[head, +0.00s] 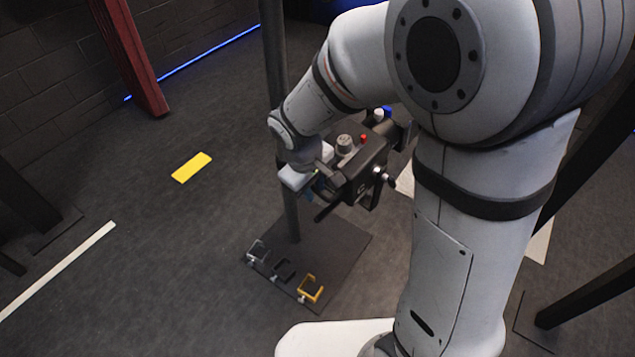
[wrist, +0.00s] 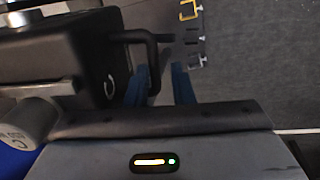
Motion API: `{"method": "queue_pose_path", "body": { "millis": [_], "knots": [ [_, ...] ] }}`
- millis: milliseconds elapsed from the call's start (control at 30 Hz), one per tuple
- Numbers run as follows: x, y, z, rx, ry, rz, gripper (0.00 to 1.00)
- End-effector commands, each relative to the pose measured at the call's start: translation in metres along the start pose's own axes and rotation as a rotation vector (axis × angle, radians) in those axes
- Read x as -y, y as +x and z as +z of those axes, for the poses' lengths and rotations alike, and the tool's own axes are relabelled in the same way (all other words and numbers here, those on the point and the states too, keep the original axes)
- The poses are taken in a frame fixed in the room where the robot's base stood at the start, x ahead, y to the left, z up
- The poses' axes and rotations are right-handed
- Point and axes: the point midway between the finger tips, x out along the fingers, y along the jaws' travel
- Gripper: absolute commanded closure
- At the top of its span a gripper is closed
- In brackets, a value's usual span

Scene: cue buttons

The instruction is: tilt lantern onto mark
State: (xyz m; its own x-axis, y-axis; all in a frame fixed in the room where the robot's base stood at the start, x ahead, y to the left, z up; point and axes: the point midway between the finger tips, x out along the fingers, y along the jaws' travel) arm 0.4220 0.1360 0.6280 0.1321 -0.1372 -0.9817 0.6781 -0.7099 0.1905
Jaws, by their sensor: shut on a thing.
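The lantern (head: 362,172) is a black boxy lamp with a grey knob, a red button and a blue-and-white part on top. It is mounted on a dark upright pole in the head view. In the wrist view its black body (wrist: 55,45) fills the upper left, with a black bar handle (wrist: 128,36) sticking out. My gripper (head: 314,188) is at the lantern's left side; its blue fingers (wrist: 160,78) are shut on the handle. The exact contact is partly hidden. A yellow mark (head: 191,167) lies on the floor left of the lantern.
The pole stands on a dark square base plate (head: 340,250) carrying several small clamps, one yellow (head: 311,289). A white strip (head: 58,270) lies at left. A red post (head: 130,60) stands at the back left. The floor around the yellow mark is clear.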

Motion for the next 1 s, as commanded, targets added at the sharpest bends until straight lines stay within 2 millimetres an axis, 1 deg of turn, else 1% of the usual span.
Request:
{"method": "queue_pose_path", "body": {
  "millis": [33,200,467,567,800,900,1000],
  "knots": [
    [0.002,0.001,0.002,0.005,-0.001,-0.003,0.81],
    [0.0,0.001,0.001,0.004,0.0,-0.001,0.67],
    [-0.001,-0.002,0.001,0.001,0.001,0.002,0.67],
    [-0.002,-0.013,0.0,0.0,0.001,0.002,0.67],
    [-0.001,-0.056,0.001,-0.001,0.0,0.002,0.67],
    [-0.001,-0.068,0.001,0.0,0.0,0.001,0.67],
    [0.0,-0.076,0.001,0.002,0.0,0.001,0.67]
  ]
}}
